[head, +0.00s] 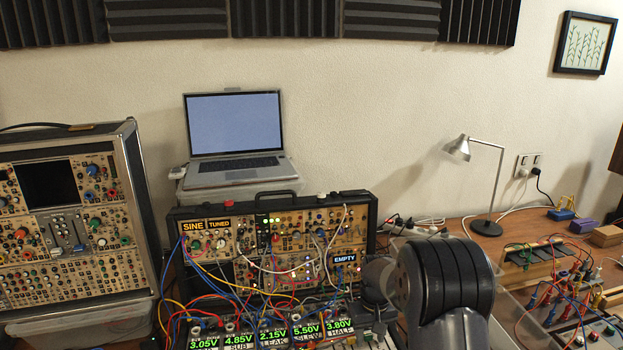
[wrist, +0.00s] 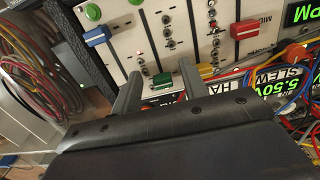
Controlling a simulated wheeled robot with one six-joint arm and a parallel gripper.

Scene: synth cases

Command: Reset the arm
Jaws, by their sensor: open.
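My gripper (wrist: 160,68) is open in the wrist view, its two grey fingers apart. It is over a pale panel (wrist: 150,45) with slider and knob caps. A green cap (wrist: 162,80) shows between the fingers, and I see nothing held. Whether the fingers touch the panel cannot be told. In the head view my dark arm (head: 445,280) rises at the lower right of centre. It hides part of the bench, and the fingers cannot be made out there.
A patch-cabled synth case (head: 272,196) with voltage labels in front stands left of my arm. A larger case (head: 70,215) is at the far left. A laptop (head: 235,125) sits behind. A lamp (head: 487,226) and cabled modules (head: 565,290) are on the right. Loose cables (wrist: 40,45) hang beside the panel.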

